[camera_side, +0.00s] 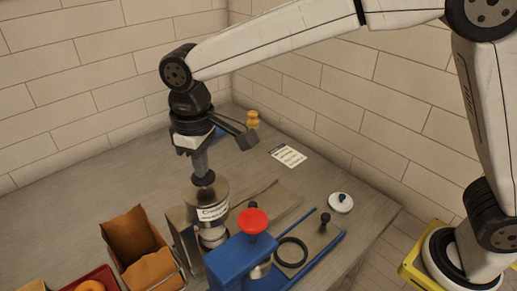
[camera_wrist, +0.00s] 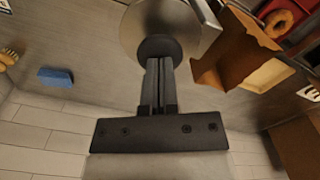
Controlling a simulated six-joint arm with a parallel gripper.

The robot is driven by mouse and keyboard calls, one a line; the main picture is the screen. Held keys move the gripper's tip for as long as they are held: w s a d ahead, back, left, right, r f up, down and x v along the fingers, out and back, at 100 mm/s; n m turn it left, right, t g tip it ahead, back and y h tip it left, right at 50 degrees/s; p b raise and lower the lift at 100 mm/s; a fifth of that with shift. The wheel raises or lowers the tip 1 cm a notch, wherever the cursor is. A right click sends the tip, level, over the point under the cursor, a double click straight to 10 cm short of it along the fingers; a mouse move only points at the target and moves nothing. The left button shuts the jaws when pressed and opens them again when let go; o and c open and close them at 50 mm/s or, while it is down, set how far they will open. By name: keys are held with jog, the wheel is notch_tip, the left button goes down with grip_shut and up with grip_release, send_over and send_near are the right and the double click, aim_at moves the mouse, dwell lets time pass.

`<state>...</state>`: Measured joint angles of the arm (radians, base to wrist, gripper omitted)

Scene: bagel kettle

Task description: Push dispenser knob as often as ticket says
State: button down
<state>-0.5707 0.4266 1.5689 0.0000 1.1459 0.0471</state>
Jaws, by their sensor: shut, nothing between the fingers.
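The dispenser (camera_side: 207,195) is a silver cylinder with a white label, held in a metal stand left of the blue block. Its black round knob (camera_side: 204,180) is on top. My gripper (camera_side: 202,170) is shut and empty, pointing down with its fingertips at the knob, seemingly touching it. In the wrist view, my shut fingers (camera_wrist: 158,62) reach over the dark knob (camera_wrist: 158,48) on the silver dispenser top (camera_wrist: 185,15). A white ticket (camera_side: 287,155) with dark print lies on the counter near the back wall; its print is too small to read.
A blue block with a red knob (camera_side: 253,221) stands right of the dispenser. A white lid (camera_side: 341,202) lies farther right. A brown paper-lined bin (camera_side: 150,268) and a red tray (camera_side: 100,277) with a bagel are at front left.

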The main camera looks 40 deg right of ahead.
jog(key=shift+r, duration=2.35)
jog(key=shift+r, duration=0.15)
jog(key=shift+r, duration=2.85)
jog(key=s+d+f+m+t, duration=0.1)
jog(key=d+f+m, duration=0.2)
jog(key=d+f, duration=1)
jog(key=s+d+f+m+t, duration=0.1)
jog(key=s+d+f+m, duration=0.2)
jog(key=s+d+f, duration=0.5)
jog(key=s+d, duration=0.3)
jog(key=d, duration=0.2)
jog(key=shift+s+f+t, duration=0.2)
jog(key=shift+f+t, duration=0.1)
jog(key=shift+f, duration=0.1)
